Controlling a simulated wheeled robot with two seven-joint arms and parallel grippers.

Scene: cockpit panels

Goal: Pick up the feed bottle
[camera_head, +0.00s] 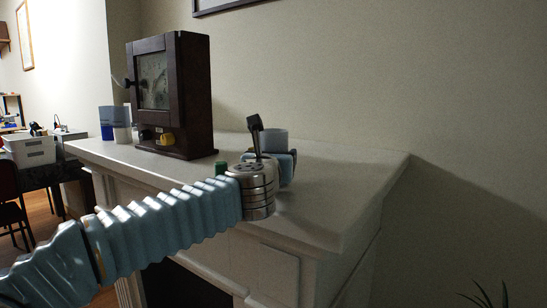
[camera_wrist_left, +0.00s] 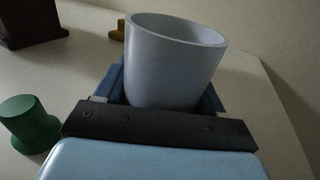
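No thing in view is plainly marked as the feed bottle. A pale grey-blue, open-topped cylinder (camera_wrist_left: 172,68), which may be it, stands out between the blue fingers of my left gripper (camera_wrist_left: 165,92) in the left wrist view. The fingers lie close along both its sides and appear to touch it. In the head view, the cylinder (camera_head: 274,142) shows above my left gripper (camera_head: 283,167) at the mantel top. Its base is hidden, so I cannot tell whether it rests on the mantel. My right gripper is not in view.
A dark wooden clock (camera_head: 190,95) stands on the white mantel (camera_head: 340,185), left of the gripper. A green knob-like object (camera_wrist_left: 28,124) is near the gripper's left side. Blue and white cylinders (camera_head: 107,123) stand beyond the clock. The mantel's right part is clear.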

